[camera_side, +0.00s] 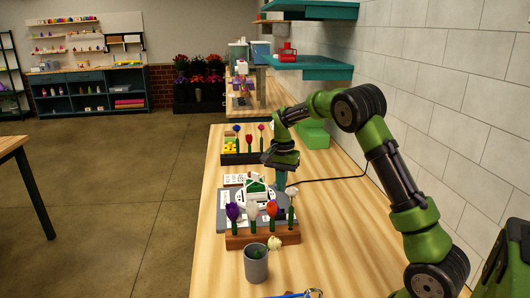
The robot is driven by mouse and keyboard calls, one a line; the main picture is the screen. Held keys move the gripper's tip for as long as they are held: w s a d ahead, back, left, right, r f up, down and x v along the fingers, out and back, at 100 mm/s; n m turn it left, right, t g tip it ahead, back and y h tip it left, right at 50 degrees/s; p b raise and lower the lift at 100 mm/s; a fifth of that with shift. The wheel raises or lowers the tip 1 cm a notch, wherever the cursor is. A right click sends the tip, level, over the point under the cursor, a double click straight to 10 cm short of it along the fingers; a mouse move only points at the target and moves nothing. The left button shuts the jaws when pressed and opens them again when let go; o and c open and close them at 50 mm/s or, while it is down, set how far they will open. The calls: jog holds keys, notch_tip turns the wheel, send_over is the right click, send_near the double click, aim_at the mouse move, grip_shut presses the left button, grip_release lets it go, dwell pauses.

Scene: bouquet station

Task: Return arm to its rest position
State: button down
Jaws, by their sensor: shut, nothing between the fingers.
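My gripper (281,181) is at the end of my green arm, pointing down above the wooden bench (335,235). It is shut and holds nothing. It hangs just behind and right of the grey board with a small green-and-white model (256,190). A wooden flower rack (262,238) stands in front of the board, with purple, white and orange flowers upright in it. A grey cup (256,266) stands in front of the rack, with something green inside. A pale yellow flower head (275,243) shows beside the cup's rim.
A dark rack (240,158) with several flowers stands farther back, near a green block (314,134). Teal shelves (310,72) hang on the tiled wall at right. A black cable (335,180) crosses the bench. A blue tool (292,295) lies at the front edge.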

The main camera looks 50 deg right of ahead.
jog(key=shift+r, duration=0.1)
jog(key=s+a+r+n+t+y, duration=0.1)
jog(key=s+a+r+n+t, duration=0.1)
jog(key=s+a+r, duration=0.3)
jog(key=s+a+r+n+t, duration=0.1)
jog(key=s+a+r+n, duration=0.1)
jog(key=a+r, duration=0.45)
jog(key=s+a+n+t+y, duration=0.1)
jog(key=s+a+n+t, duration=0.3)
jog(key=s+a+n, duration=0.3)
jog(key=s+a+r, duration=0.1)
jog(key=s+a, duration=0.3)
jog(key=s, duration=0.3)
jog(key=shift+s, duration=0.25)
